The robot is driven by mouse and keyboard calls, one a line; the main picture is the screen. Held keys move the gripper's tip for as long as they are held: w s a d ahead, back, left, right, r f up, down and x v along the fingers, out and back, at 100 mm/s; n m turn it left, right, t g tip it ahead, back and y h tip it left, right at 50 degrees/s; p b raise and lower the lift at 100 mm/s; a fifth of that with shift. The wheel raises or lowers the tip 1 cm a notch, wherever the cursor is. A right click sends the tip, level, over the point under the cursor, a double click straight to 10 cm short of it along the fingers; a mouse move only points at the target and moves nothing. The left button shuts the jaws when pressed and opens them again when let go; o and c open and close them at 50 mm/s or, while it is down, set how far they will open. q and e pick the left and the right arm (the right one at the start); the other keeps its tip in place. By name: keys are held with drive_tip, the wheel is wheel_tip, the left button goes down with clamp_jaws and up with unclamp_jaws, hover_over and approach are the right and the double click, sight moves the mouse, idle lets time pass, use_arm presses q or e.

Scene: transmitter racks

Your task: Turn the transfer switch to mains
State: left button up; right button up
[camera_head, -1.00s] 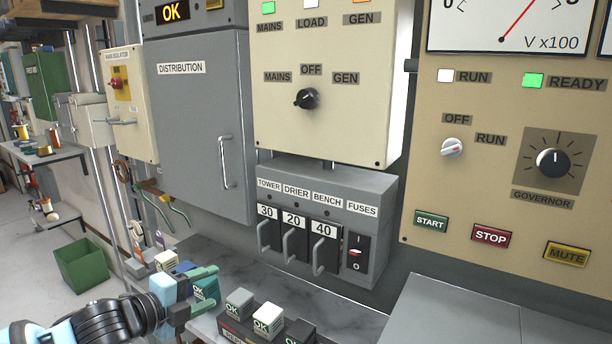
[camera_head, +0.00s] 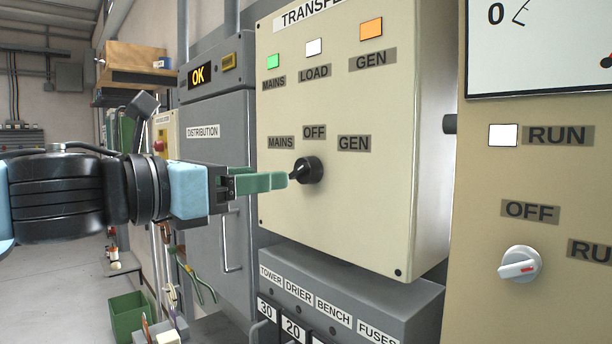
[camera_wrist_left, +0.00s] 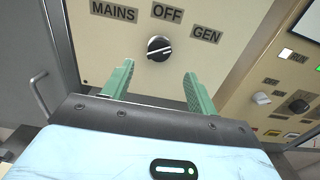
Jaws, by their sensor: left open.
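The transfer switch is a black knob (camera_head: 309,170) on a cream panel (camera_head: 350,215), below the labels MAINS (camera_head: 281,142), OFF (camera_head: 314,132) and GEN (camera_head: 354,143). It also shows in the left wrist view (camera_wrist_left: 159,48). I cannot tell for sure which label its pointer faces. My left gripper (camera_head: 286,181) has green fingers and is just left of the knob in the head view. In the left wrist view the gripper (camera_wrist_left: 160,74) is open and empty, its fingers spread to either side of the knob, apparently short of it. My right gripper is not in view.
Above the labels are a green lamp (camera_head: 273,61), a white lamp (camera_head: 314,47) and an orange lamp (camera_head: 371,29). A grey fuse box (camera_head: 400,300) juts out below the panel. A beige panel (camera_head: 560,190) stands at right, a grey distribution cabinet (camera_head: 215,145) at left.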

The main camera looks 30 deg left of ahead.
sight(296, 173)
use_arm(q)
drive_tip(key=b+x, duration=0.2)
drive_tip(key=x, duration=0.4)
drive_tip(key=shift+f, duration=0.15)
drive_tip(key=shift+w+d, duration=0.25)
drive_tip(key=shift+w, duration=0.45)
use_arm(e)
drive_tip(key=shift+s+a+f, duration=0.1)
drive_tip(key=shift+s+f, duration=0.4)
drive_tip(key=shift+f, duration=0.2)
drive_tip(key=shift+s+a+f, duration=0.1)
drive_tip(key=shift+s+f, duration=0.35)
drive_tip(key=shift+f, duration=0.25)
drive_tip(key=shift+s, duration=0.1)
use_arm(q)
drive_tip(key=c, duration=1)
